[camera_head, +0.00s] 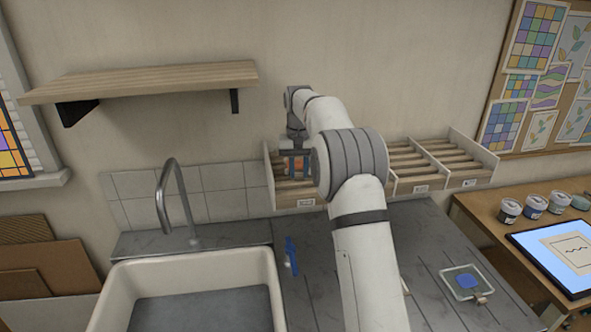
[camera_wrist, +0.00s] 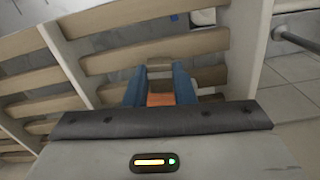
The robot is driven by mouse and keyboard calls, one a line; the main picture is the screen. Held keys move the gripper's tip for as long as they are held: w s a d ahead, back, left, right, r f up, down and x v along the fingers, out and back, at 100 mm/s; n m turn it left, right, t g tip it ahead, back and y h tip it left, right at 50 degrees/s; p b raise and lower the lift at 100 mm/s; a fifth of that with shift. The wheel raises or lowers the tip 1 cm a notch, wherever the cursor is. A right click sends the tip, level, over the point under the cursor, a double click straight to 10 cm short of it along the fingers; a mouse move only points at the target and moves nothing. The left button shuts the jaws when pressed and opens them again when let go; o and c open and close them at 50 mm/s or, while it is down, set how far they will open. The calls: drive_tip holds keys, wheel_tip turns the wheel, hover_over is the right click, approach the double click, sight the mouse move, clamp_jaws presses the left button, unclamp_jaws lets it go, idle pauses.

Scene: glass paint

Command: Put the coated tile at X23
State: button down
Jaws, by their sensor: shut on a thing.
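My gripper (camera_head: 296,166) is over the left compartment of the slatted wooden rack (camera_head: 403,180) at the wall. Its two blue fingers also show in the wrist view (camera_wrist: 160,84). They are shut on a small orange piece, seen between them in the wrist view (camera_wrist: 160,99); I take it for the coated tile. Most of the tile is hidden by the fingers and the gripper body. I cannot tell whether it touches the slats. The rack has pale labels on its front, too small to read, so I cannot tell which place is X23.
The tap (camera_head: 172,200) and sink (camera_head: 190,290) are at left. A glass tray (camera_head: 487,273) with a blue patch is at right. Jars and a tablet (camera_head: 560,255) are on the side table. A shelf (camera_head: 150,80) hangs above.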

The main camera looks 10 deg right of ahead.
drive_tip(key=c, duration=0.5)
unclamp_jaws()
drive_tip(key=shift+r, duration=0.1)
idle(0.4)
drive_tip(key=shift+r+p, duration=0.6)
drive_tip(key=shift+r, duration=3.3)
drive_tip(key=shift+s, duration=0.1)
